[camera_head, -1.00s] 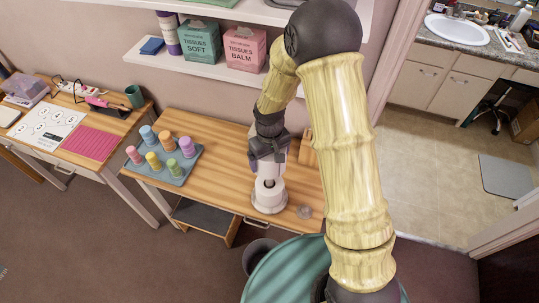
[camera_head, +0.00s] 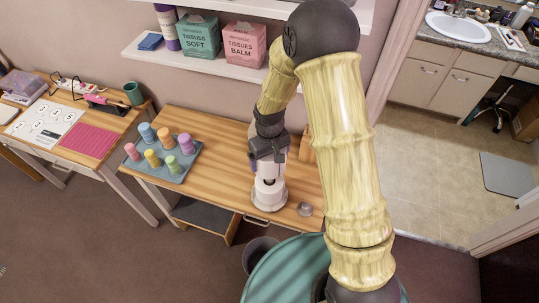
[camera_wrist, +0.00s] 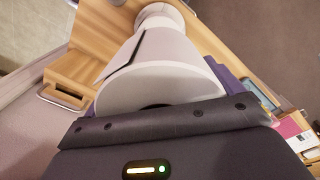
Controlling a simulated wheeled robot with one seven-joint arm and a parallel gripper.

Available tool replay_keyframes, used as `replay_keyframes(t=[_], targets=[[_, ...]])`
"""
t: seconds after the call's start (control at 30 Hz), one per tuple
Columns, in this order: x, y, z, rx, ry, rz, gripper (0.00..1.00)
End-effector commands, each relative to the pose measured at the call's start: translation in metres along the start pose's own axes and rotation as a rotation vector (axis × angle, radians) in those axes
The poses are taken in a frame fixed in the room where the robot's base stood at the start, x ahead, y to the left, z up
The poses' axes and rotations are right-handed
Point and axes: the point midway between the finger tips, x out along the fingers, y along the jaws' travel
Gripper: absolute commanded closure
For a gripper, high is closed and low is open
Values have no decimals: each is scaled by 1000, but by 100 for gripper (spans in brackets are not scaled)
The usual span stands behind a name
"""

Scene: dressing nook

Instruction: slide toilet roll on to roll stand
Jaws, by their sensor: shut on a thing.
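My gripper (camera_head: 268,158) points down over the right part of the wooden desk. It is shut on a white toilet roll (camera_wrist: 160,75), which fills the middle of the wrist view with a dark slit along its side. The purple fingers show at either side of the roll. Beyond the roll, in line with it, is a white round form, which I take for the roll stand (camera_wrist: 160,15); in the head view its wide white base (camera_head: 268,198) stands on the desk below my gripper. I cannot tell whether the roll is around the stand's post.
A grey tray (camera_head: 148,172) with several coloured pegs lies on the desk (camera_head: 215,150) to the left. A small grey round item (camera_head: 305,209) is right of the stand. A shelf with tissue boxes (camera_head: 197,38) is above. A dark bin (camera_head: 262,250) stands in front.

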Motion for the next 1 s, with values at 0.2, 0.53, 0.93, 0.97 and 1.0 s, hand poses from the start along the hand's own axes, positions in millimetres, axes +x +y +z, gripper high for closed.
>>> replay_keyframes(t=[0.2, 0.53, 0.93, 0.97, 1.0], targets=[[2, 0, 0, 0, 0, 0, 0], [-3, 0, 0, 1, 1, 0, 0], [-62, 0, -1, 1, 6, 1, 0], [-68, 0, -2, 1, 6, 1, 0], [-76, 0, -2, 1, 7, 1, 0]])
